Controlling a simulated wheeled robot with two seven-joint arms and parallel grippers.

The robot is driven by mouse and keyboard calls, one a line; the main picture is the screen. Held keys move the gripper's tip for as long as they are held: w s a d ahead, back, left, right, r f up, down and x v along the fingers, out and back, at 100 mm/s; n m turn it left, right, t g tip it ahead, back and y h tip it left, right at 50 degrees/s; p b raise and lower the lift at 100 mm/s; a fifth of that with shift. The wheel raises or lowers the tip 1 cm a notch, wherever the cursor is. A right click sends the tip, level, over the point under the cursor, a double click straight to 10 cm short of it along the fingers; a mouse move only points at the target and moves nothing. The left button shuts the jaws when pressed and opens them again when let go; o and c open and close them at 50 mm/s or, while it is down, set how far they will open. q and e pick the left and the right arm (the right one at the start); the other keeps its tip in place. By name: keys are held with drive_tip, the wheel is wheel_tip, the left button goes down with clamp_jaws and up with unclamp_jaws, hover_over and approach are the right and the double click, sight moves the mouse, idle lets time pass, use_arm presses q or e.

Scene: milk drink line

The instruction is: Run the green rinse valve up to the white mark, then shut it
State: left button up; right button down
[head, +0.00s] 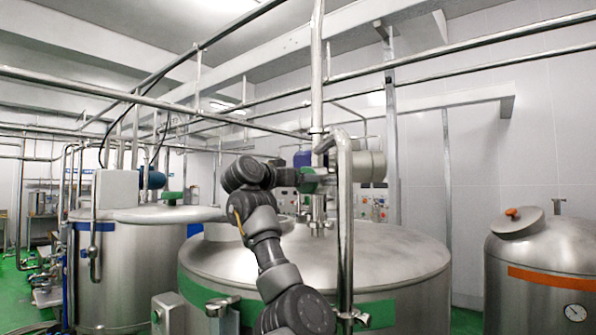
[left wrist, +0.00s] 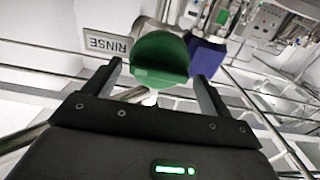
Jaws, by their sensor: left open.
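The green rinse valve (left wrist: 160,55) shows in the left wrist view as a rounded green handle, beside a white plate lettered RINSE (left wrist: 107,43). In the head view the valve (head: 311,181) is a small green part on the piping above the middle tank. My left gripper (left wrist: 154,72) is open, with one finger on each side of the green handle's lower part. I cannot tell whether either finger touches it. In the head view my left gripper (head: 288,177) is at the valve, partly hidden by its own wrist. I cannot make out the white mark. My right gripper is not in view.
A steel pipe (head: 345,230) runs upright just right of the valve. The large middle tank (head: 400,258) stands below. Another tank (head: 130,260) is at left, and a tank with an orange band (head: 550,277) is at right. A blue part (left wrist: 206,57) sits right of the handle.

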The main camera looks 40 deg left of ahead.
use_arm(q)
drive_tip(key=shift+w+d, duration=0.1)
drive_tip(key=shift+w, duration=0.05)
drive_tip(key=shift+c, duration=0.3)
drive_tip(key=c, duration=0.8)
